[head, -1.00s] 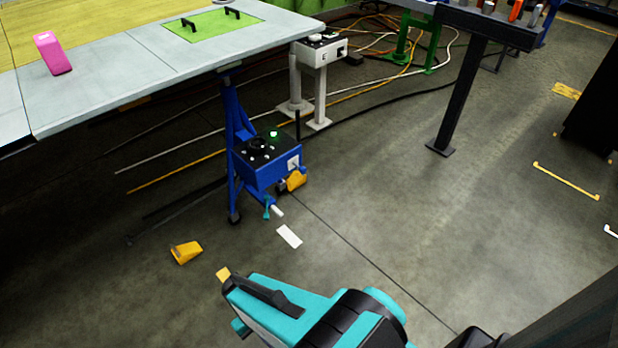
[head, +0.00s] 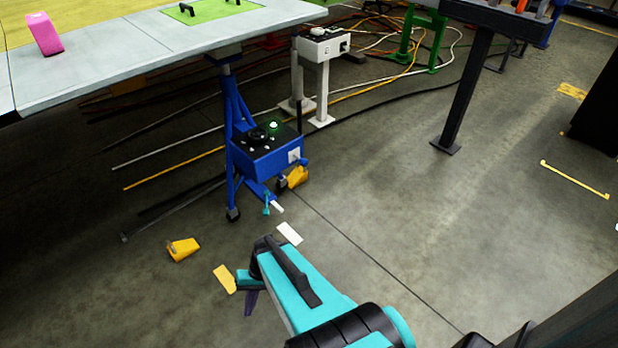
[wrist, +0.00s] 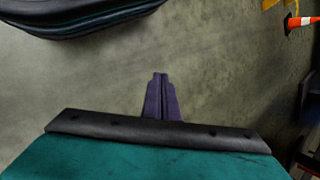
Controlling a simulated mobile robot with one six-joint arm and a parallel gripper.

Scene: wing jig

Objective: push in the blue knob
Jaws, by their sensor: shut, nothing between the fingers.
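A blue control box (head: 268,158) sits on a blue stand under the table edge in the head view. Its black top carries a dark round part and a lit green button. A small blue piece (head: 304,162) sticks out by the white plate on its right face; it may be the blue knob, but it is too small to be sure. My gripper (head: 249,303) is low in the head view, in front of the box and well apart from it. In the wrist view its dark purple fingers (wrist: 160,76) are together and empty, over bare floor. No knob shows there.
Yellow wedges (head: 183,249) lie on the floor near the stand. A grey table (head: 130,60) overhangs at upper left. A white pedestal box (head: 322,47) and a dark post (head: 466,95) stand behind. An orange cone (wrist: 300,22) shows in the wrist view.

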